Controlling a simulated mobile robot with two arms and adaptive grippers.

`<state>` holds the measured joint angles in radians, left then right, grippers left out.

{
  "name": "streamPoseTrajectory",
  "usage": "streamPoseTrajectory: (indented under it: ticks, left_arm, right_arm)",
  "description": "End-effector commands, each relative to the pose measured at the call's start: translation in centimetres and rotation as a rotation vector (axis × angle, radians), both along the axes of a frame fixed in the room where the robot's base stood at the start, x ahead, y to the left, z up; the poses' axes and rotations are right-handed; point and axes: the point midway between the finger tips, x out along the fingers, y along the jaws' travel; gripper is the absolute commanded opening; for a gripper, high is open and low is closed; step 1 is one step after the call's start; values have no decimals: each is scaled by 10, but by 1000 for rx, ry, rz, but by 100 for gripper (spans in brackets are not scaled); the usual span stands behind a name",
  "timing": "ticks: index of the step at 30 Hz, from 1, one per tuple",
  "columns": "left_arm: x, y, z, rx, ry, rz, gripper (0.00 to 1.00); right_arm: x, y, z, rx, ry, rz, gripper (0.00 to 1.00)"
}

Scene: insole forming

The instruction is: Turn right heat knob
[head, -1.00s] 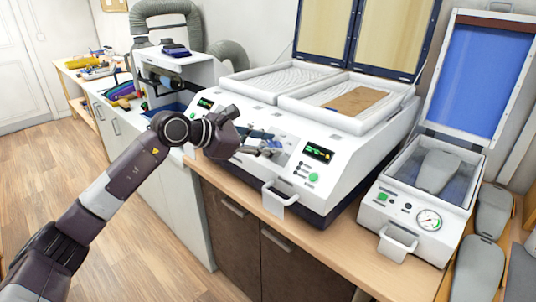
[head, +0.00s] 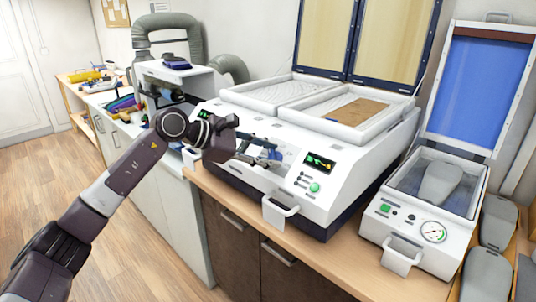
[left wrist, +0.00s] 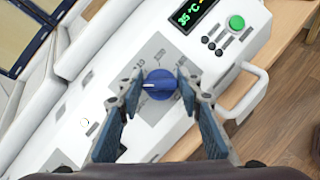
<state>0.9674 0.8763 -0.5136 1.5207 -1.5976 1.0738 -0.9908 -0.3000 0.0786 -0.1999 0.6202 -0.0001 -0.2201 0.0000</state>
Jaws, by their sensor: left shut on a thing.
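The right heat knob (left wrist: 160,85) is a round blue dial with a white pointer line, on a grey scale plate of the white heating machine (head: 345,190). In the left wrist view its pointer is toward the left. My left gripper (left wrist: 160,88) has a fingertip on either side of the knob and is shut on it. In the head view the left gripper (head: 264,152) reaches the front panel from the left and largely hides the knob. My right gripper is in neither view.
The right display (head: 319,163) and a green button (head: 315,187) lie right of the knob; the display reads 35 °C in the wrist view. A white handle (head: 280,208) juts out in front. A press with a gauge (head: 433,232) stands at right.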

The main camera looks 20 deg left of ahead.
Motion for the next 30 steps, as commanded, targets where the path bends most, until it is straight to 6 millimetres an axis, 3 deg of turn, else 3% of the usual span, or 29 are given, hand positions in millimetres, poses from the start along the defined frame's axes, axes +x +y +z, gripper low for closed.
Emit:
streamPoseTrajectory:
  ticks: [6, 17, 30]
  left_arm:
    - [0, 1, 0, 1, -1, 2, 51]
    - [-4, 5, 3, 1, -1, 2, 51]
    - [-59, 57, 42, 1, 0, 4, 51]
  right_arm:
    - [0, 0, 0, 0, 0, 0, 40]
    - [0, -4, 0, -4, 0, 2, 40]
    - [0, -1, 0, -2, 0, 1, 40]
